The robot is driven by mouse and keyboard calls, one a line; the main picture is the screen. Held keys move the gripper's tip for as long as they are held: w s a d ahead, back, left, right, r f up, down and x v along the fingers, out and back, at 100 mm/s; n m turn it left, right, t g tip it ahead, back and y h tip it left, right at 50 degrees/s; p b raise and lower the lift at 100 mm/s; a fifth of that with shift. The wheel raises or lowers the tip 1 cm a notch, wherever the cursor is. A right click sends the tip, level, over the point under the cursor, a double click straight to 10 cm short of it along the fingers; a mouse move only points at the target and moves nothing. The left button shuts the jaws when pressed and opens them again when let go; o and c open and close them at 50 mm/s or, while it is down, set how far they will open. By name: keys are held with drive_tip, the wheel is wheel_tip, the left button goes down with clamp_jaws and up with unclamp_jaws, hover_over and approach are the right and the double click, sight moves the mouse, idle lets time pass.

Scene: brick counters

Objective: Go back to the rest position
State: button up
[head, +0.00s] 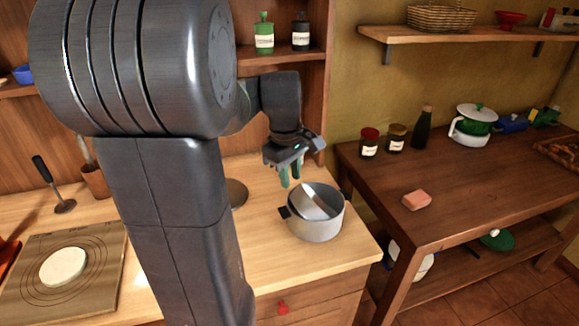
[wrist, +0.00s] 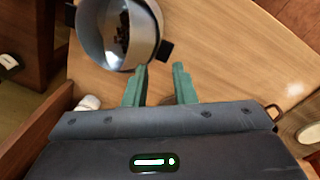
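My gripper (head: 290,176) hangs over the light wooden counter (head: 262,262), just behind and to the left of a grey metal pot (head: 318,226). In the wrist view its two green fingers (wrist: 159,88) are apart with nothing between them, and the counter shows through the gap. The pot (wrist: 147,45) lies beyond the fingertips in that view, with a dark handle close to them. A shiny metal piece (head: 316,201) shows inside the pot. My arm covers the middle left of the head view and hides part of the counter.
A darker table (head: 450,205) at right holds jars, a dark bottle (head: 422,128), a white-and-green pot (head: 473,125) and a pink block (head: 417,200). Shelves hang above.

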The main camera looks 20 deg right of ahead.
wheel_tip(320, 180, up, 2)
drive_tip(key=shift+a+r, duration=0.1)
drive_tip(key=shift+r, duration=0.15)
wheel_tip(320, 180, down, 11)
drive_tip(key=d, duration=0.1)
drive_tip(key=shift+w, duration=0.25)
idle(0.4)
